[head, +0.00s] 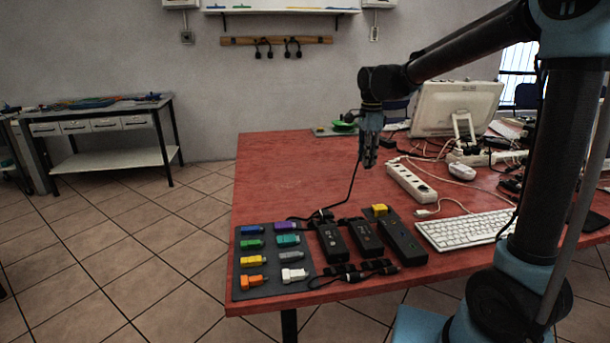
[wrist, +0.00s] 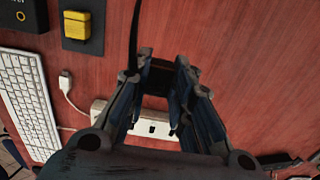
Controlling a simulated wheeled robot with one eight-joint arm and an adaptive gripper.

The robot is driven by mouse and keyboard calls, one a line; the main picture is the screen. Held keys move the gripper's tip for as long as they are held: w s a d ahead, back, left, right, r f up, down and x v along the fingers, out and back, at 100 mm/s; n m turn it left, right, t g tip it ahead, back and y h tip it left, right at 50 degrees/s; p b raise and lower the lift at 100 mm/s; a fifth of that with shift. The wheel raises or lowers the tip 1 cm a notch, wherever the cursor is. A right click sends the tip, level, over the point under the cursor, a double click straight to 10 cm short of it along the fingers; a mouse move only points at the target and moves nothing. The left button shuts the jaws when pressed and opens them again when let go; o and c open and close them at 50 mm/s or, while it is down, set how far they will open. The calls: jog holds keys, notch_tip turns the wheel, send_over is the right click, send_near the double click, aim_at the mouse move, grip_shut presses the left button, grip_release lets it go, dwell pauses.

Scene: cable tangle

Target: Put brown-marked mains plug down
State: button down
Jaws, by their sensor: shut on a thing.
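My gripper (head: 370,160) hangs above the red table, left of the white power strip (head: 410,181). In the wrist view its fingers (wrist: 160,75) are shut on a dark plug (wrist: 158,78). A black cable (head: 354,185) runs from the held plug down to the table near the black adapters. No brown mark is visible on the plug; the fingers hide much of it. In the wrist view the power strip (wrist: 150,125) lies below and behind the fingers, partly hidden by the gripper.
Black adapters (head: 330,242) and a grey mat (head: 268,284) with several coloured connectors lie at the front left. Bare red tabletop (head: 290,170) lies left of my gripper.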

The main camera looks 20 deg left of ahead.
jog(key=shift+s+a+f, duration=0.4)
jog(key=shift+a+f, duration=0.1)
jog(key=shift+f, duration=1.05)
jog(key=shift+s+a+f, duration=0.45)
jog(key=shift+a+f, duration=0.05)
jog(key=shift+f, duration=1)
jog(key=shift+s+a+f, duration=0.4)
jog(key=shift+a+f, duration=0.1)
jog(key=shift+f, duration=1.05)
jog(key=shift+f, duration=0.1)
jog(key=c, duration=1.4)
grip_release()
notch_tip(320, 180, up, 12)
jog(key=shift+r, duration=0.1)
